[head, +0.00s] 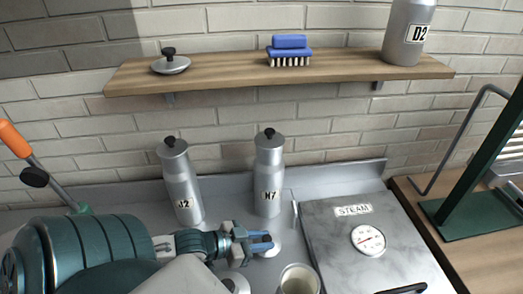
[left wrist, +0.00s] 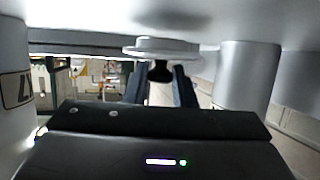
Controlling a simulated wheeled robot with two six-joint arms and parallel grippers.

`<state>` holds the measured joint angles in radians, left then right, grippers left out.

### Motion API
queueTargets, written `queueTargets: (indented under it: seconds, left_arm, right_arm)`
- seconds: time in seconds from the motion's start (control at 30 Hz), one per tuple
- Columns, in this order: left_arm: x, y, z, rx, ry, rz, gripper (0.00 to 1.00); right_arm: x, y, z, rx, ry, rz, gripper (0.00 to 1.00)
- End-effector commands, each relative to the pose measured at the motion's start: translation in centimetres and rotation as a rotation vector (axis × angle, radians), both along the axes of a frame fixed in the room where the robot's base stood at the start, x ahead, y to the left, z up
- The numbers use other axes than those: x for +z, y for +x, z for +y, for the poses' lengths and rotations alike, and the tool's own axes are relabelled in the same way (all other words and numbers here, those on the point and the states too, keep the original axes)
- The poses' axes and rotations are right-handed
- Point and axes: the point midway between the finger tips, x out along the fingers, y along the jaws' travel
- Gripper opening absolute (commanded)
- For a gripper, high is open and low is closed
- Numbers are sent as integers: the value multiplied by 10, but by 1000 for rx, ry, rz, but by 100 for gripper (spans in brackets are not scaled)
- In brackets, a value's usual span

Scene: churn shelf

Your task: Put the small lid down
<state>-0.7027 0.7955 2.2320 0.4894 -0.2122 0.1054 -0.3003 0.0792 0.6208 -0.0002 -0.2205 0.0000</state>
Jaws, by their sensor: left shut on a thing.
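The small lid is a grey disc with a black knob. In the left wrist view, which looks upside down, the small lid (left wrist: 160,47) sits between the fingertips of my left gripper (left wrist: 160,85), which is shut on its knob. The disc is very close to the grey counter surface; I cannot tell whether it touches. In the head view my left gripper (head: 262,243) is low over the counter, in front of the N7 canister, and the small lid (head: 274,244) shows partly behind its blue fingers. My right gripper is not in view.
Two capped canisters, J2 (head: 182,185) and N7 (head: 268,180), stand behind the gripper. An open container (head: 298,281) stands in front. A steam box (head: 360,235) is at right. The wooden shelf (head: 230,74) holds another lid (head: 170,65), a blue brush (head: 290,50) and canister D2 (head: 405,40).

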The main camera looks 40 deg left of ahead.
Motion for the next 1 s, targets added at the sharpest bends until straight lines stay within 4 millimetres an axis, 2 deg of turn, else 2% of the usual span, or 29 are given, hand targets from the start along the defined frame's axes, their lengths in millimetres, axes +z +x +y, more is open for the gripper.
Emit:
queueTargets:
  seconds: [0.4,0.43,0.53,0.83,1.0]
  left_arm:
    - [-11,0,0,2,-1,2,0]
    - [-12,0,0,2,-1,3,27]
    - [-12,-1,1,3,-3,5,45]
    - [-13,-1,1,6,-6,8,45]
    - [1,-1,1,5,-5,8,45]
  right_arm:
    - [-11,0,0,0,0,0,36]
    - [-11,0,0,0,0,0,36]
    - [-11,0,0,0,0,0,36]
    - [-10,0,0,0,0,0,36]
    - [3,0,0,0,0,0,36]
